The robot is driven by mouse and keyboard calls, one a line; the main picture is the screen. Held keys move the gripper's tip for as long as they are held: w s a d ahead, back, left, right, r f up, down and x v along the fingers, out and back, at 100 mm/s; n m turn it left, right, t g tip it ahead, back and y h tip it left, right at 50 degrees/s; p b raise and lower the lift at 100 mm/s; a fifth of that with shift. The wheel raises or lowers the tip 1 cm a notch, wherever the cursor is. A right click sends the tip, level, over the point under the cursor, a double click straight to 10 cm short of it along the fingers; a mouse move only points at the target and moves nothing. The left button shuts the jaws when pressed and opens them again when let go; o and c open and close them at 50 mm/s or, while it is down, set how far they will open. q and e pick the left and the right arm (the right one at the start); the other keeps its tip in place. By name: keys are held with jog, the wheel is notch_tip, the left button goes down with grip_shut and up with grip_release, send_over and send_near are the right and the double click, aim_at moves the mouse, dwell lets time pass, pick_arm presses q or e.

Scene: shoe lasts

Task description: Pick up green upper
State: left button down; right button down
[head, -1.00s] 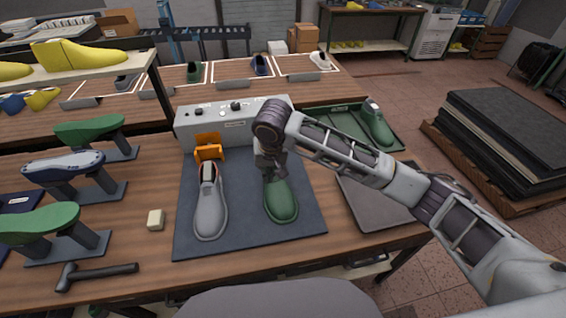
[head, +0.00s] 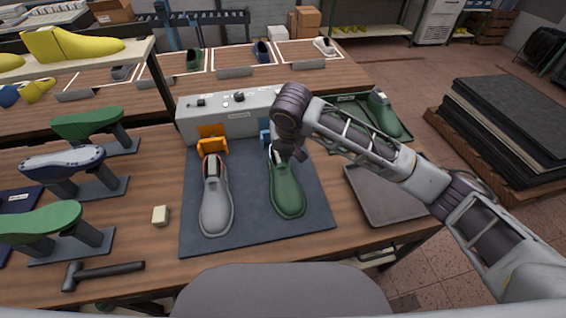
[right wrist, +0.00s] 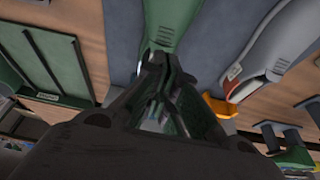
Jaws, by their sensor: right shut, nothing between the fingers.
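A green upper (head: 287,192) lies on the dark mat (head: 250,222), toe toward me, right of a grey shoe (head: 215,200). My right gripper (head: 296,153) is at the heel end of the green upper, at its upper right. It is shut and holds nothing. In the right wrist view the shut fingers (right wrist: 165,72) overlap the heel end of the green upper (right wrist: 173,24); I cannot tell whether they touch it. Another green shoe (head: 383,114) stands in the green tray (head: 350,128) at the right. My left gripper is not in view.
A grey control box (head: 225,120) stands behind the mat, with an orange clamp (head: 211,138) and a blue clamp (head: 264,132) in front. Several shoe forms on stands fill the left. A hammer (head: 110,270) lies at front left. A grey plate (head: 380,193) lies right.

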aim_at(282, 164)
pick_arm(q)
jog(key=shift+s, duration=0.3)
pick_arm(e)
jog(key=shift+f, duration=0.2)
pick_arm(q)
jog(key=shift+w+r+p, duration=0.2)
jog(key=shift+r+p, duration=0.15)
jog(key=shift+p, duration=0.05)
pick_arm(e)
jog(key=shift+x, duration=4.85)
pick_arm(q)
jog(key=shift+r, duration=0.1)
pick_arm(e)
jog(key=shift+s+r+p, duration=0.1)
jog(key=shift+s+p, duration=0.35)
jog(key=shift+p, duration=0.25)
jog(key=shift+s+d+p, duration=0.1)
jog(key=shift+s+p, duration=0.2)
jog(key=shift+s, duration=0.2)
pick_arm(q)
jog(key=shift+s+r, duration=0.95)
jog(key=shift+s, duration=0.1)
